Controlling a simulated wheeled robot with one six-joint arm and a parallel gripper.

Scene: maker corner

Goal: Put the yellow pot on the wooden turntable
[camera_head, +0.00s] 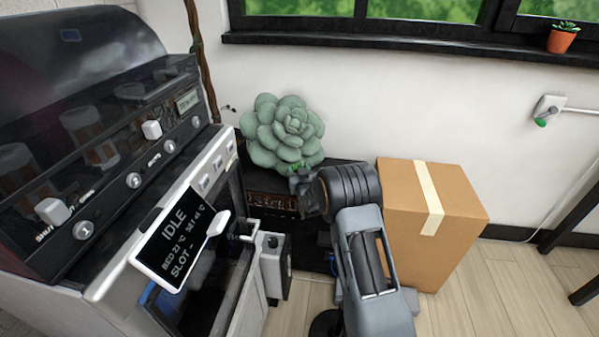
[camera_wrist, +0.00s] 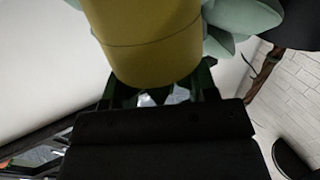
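The yellow pot (camera_wrist: 150,40) fills the top middle of the wrist view, very close, with pale green succulent leaves (camera_wrist: 245,15) around it. In the head view the big succulent (camera_head: 283,133) shows against the white wall, and its pot is hidden behind leaves and my gripper. My gripper (camera_head: 297,172) is right under the leaves. In the wrist view its dark green fingers (camera_wrist: 158,88) lie on both sides of the pot's near end and appear closed on it; the contact itself is partly hidden. I see no wooden turntable in either view.
A large machine with a display (camera_head: 175,240) stands close on the left. A taped cardboard box (camera_head: 432,215) stands right of my arm. A dark low stand (camera_head: 268,184) is beneath the plant. A small terracotta pot (camera_head: 562,38) sits on the windowsill. Floor at right is clear.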

